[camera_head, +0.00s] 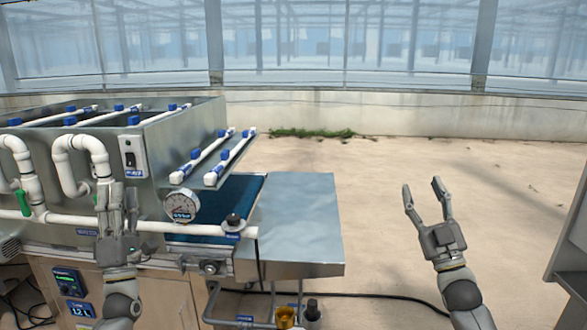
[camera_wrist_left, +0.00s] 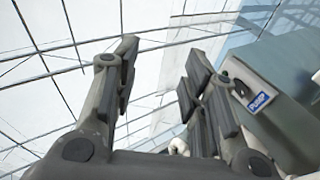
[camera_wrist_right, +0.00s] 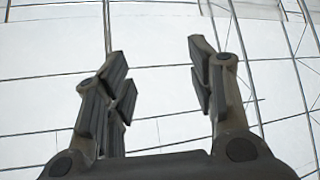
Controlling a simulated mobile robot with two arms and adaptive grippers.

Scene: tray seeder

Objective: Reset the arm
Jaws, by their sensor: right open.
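My left gripper (camera_head: 117,212) is in front of the tray seeder machine (camera_head: 180,130), near its white pipes. In the left wrist view the left gripper (camera_wrist_left: 157,82) has its fingers apart with nothing between them, and part of the machine (camera_wrist_left: 285,120) shows at the right. My right gripper (camera_head: 422,197) is raised over the bare floor, right of the machine. Its fingers point up and are apart. The right wrist view shows the right gripper (camera_wrist_right: 158,75) empty against the greenhouse roof.
A steel outfeed table (camera_head: 298,215) extends from the blue conveyor belt (camera_head: 235,195). A pressure gauge (camera_head: 182,206) and white pipes (camera_head: 80,150) stand at the machine's front. A grey structure (camera_head: 572,245) is at the far right. The floor (camera_head: 400,160) between is open.

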